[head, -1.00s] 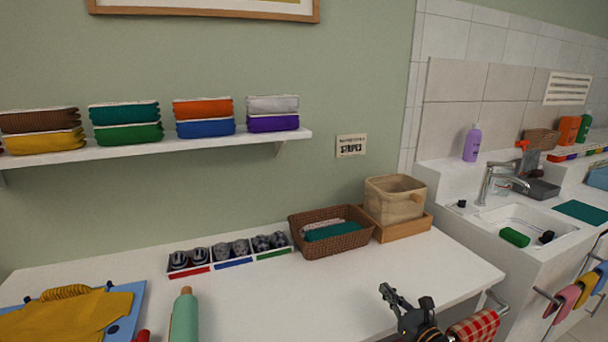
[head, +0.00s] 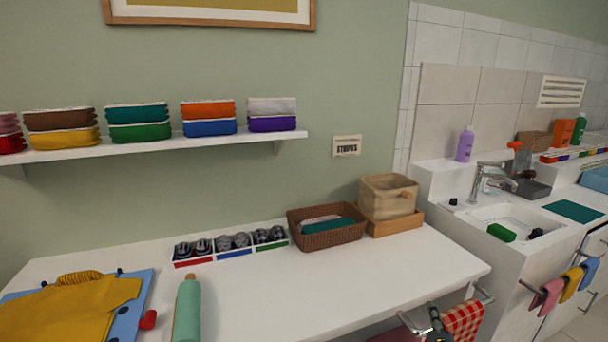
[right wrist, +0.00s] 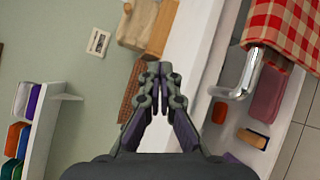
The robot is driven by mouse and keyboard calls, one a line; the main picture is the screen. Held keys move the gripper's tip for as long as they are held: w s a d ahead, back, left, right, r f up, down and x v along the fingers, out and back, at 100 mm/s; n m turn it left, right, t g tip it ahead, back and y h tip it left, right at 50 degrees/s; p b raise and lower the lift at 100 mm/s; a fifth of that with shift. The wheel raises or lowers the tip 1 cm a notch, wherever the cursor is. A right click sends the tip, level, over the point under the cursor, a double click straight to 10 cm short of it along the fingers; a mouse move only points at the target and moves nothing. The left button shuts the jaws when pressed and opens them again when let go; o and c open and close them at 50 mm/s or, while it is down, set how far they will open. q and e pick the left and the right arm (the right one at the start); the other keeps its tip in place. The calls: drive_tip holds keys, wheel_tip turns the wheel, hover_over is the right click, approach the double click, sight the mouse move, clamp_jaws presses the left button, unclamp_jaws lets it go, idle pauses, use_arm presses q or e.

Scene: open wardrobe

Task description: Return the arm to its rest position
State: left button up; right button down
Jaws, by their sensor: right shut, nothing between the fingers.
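My right gripper (head: 436,330) shows at the bottom edge of the head view, below the front edge of the white counter (head: 400,272) and left of a red checked cloth (head: 465,320). In the right wrist view its two fingers (right wrist: 157,72) are closed together with nothing between them. The counter edge shows past the fingertips there, and the checked cloth (right wrist: 285,30) hangs on a metal rail (right wrist: 240,78) to the right. Most of the right arm is out of the head view. My left gripper is in neither view.
A wall shelf (head: 150,145) carries folded cloths. The counter's front right is clear.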

drive_tip(key=s+a+f+m+g+y, duration=0.1)
drive_tip(key=s+a+f+m+g, duration=0.35)
drive_tip(key=s, duration=0.45)
drive_tip(key=s+a+f+m+g+y, duration=0.1)
drive_tip(key=s+f+m+g+y, duration=0.1)
drive_tip(key=s+f+m+g, duration=0.45)
drive_tip(key=s+a+f+m+g+y, duration=0.1)
drive_tip(key=s+a+m+g, duration=0.2)
drive_tip(key=s+m, duration=0.65)
wheel_tip(320, 180, down, 21)
drive_tip(key=s+d+n+p, duration=0.2)
drive_tip(key=d+p, duration=0.1)
use_arm(q)
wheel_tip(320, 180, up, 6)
drive_tip(key=p, duration=0.3)
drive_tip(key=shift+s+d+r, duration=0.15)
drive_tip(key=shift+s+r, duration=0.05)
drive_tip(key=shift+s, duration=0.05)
use_arm(e)
drive_tip(key=s+f+g, duration=0.1)
drive_tip(key=s+f, duration=0.6)
drive_tip(key=s, duration=0.3)
drive_tip(key=s+d+f+g, duration=0.1)
drive_tip(key=s+f, duration=0.7)
drive_tip(key=s, duration=0.1)
drive_tip(key=shift+s+f, duration=0.15)
drive_tip(key=shift+s, duration=0.2)
drive_tip(key=shift+m, duration=0.25)
